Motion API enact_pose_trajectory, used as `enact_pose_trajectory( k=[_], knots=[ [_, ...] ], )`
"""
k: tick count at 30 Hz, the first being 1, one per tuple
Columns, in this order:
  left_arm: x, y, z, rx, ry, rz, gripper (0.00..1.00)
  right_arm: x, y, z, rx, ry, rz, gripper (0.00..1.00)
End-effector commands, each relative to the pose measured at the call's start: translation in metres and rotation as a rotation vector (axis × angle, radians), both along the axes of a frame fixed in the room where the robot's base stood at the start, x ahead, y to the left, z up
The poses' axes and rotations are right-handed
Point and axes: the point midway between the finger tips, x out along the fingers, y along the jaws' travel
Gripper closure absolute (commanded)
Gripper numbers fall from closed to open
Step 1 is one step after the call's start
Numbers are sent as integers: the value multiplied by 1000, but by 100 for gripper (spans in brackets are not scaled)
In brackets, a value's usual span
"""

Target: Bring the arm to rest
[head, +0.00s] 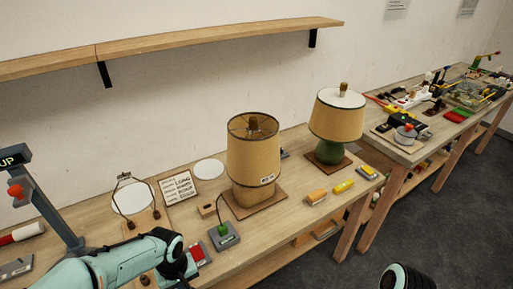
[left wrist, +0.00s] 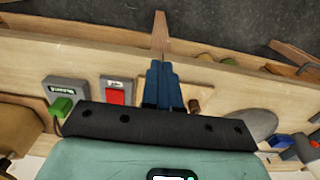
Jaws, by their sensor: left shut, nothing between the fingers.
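My left arm comes in low at the left of the head view, over the front of the workbench (head: 270,234). My left gripper (head: 186,268) is at the bench's front edge, close to a grey block with a red top (head: 197,253). In the left wrist view the dark blue fingers of the left gripper (left wrist: 161,68) are together with nothing between them. The red-topped block (left wrist: 116,93) lies just left of them there. A rounded teal and black part of my own body shows at the bottom right of the head view. My right gripper is out of view.
Two shaded lamps stand on the bench, one square-based (head: 253,160) and one green (head: 336,125). A grey block with a green piece (head: 223,233) is near my left gripper. A wooden shelf (head: 180,40) hangs above. A second bench (head: 420,148) stands right.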

Motion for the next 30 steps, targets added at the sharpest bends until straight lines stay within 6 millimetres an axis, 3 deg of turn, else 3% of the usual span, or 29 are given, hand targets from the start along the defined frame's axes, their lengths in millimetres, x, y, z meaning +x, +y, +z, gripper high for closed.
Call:
enact_pose_trajectory(
  k=[1,3,8,11,16,18,22,30],
  knots=[
    [-1,-1,-6,-3,6,-6,100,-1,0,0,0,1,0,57],
    [-8,-10,-44,-43,34,-53,100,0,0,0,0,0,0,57],
    [-30,-28,-119,-139,60,-135,100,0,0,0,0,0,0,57],
    [-57,-39,-171,-209,74,-171,100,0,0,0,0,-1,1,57],
    [-126,-58,-250,-311,70,-193,100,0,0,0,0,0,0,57],
    [-151,-64,-269,-328,62,-193,100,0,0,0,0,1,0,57],
    [-182,-70,-288,-337,50,-195,100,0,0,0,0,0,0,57],
    [-193,-73,-293,-332,36,-200,100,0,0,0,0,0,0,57]
  ],
)
